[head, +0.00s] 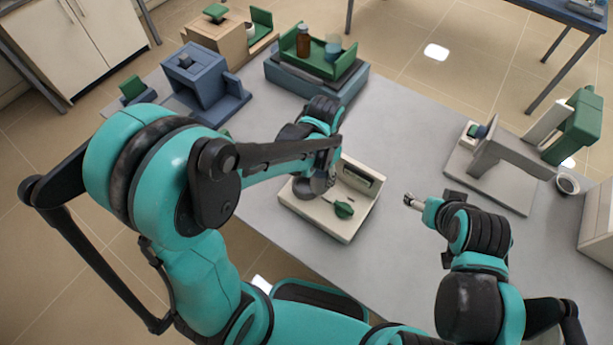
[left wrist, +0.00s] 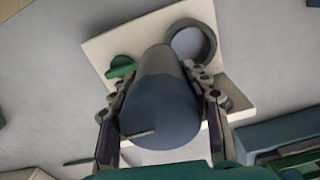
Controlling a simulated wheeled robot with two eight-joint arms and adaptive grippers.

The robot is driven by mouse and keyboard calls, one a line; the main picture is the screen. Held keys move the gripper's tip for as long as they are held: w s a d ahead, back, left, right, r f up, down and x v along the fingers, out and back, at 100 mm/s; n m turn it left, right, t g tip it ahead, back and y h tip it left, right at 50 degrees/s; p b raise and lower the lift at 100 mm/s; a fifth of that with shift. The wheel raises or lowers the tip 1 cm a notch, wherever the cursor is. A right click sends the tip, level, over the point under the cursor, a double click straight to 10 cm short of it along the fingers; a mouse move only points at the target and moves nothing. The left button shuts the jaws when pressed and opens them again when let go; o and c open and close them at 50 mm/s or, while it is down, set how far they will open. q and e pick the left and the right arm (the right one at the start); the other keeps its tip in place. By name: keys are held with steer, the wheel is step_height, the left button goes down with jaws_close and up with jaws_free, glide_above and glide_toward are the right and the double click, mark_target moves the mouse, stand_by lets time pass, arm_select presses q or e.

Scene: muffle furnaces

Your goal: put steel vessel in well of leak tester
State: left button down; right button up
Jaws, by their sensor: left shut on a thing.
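My left gripper (left wrist: 160,105) is shut on the steel vessel (left wrist: 160,95), a blue-grey cylinder that fills the space between its fingers in the left wrist view. The leak tester (left wrist: 105,45) is a cream block with a green lever (left wrist: 121,68). Its round well (left wrist: 193,43), with a grey rim, shows just beyond and right of the vessel's far end. The vessel appears apart from the well, over the tester. In the head view my left gripper (head: 322,168) is over the tester (head: 330,224); the arm hides part of it. My right gripper (head: 413,202) is right of the tester, too small to judge.
A blue-grey stand with a green rack (head: 318,66) holding a brown bottle is behind the tester. A blue device (head: 203,82) is at the back left. A grey press-like stand (head: 500,160) is at the right. The grey bench (head: 410,130) is clear between them.

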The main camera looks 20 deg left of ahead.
arm_select(q)
steer(key=shift+w+a+f+b, duration=0.45)
steer(key=shift+a+f, duration=0.35)
steer(key=shift+f, duration=0.45)
steer(key=shift+w+a+f+b, duration=0.45)
steer(key=shift+a+f, duration=0.3)
steer(key=shift+f, duration=0.45)
steer(key=shift+w+a+f+b, duration=0.3)
steer(key=shift+w+a+f, duration=0.2)
steer(key=shift+a+f, duration=0.55)
steer(key=shift+d+f, duration=0.15)
steer(key=shift+d, duration=0.15)
steer(key=shift+f, duration=0.15)
steer(key=c, duration=0.7)
jaws_free()
steer(key=shift+c, duration=0.2)
